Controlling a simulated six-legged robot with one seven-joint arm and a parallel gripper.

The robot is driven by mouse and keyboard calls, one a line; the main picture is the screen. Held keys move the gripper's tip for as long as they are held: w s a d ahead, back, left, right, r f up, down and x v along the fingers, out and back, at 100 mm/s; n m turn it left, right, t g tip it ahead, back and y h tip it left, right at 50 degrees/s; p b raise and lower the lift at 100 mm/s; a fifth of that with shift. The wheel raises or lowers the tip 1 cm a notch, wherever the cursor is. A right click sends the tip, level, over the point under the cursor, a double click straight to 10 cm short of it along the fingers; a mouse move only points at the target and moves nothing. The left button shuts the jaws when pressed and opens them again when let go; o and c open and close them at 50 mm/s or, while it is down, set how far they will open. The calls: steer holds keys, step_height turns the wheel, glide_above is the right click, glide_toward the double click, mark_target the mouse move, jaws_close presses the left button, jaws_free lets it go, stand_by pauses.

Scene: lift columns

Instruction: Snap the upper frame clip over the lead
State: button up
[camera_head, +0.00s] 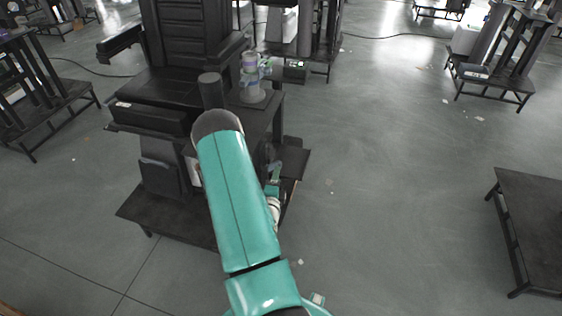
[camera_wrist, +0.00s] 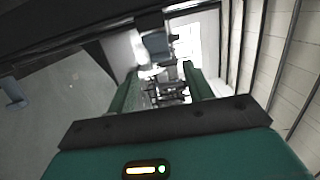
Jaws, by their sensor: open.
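My gripper (camera_wrist: 163,82) shows in the wrist view as two green fingers standing apart, with no held thing visible between them. Beyond the fingertips is a grey-blue block (camera_wrist: 157,46) with pale parts beside it, and dark small parts show in the gap. I cannot tell which of these is the upper frame clip or the lead. In the head view my teal arm reaches to the dark lift column unit (camera_head: 160,90) and hides part of its front. Small teal and white parts show beside the unit's lower right side; the gripper's fingertips cannot be made out there.
A grey cylinder with a teal fitting (camera_head: 252,88) stands on the unit's right ledge. A low dark platform (camera_head: 165,217) juts out at the unit's foot. A dark table (camera_head: 535,215) stands at the right. The grey floor between is mostly clear, with small scraps.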

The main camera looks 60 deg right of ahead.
steer(key=x, duration=0.8)
steer(key=shift+d, duration=0.35)
steer(key=shift+w, duration=0.15)
steer(key=shift+t, duration=0.3)
steer(key=c, duration=1)
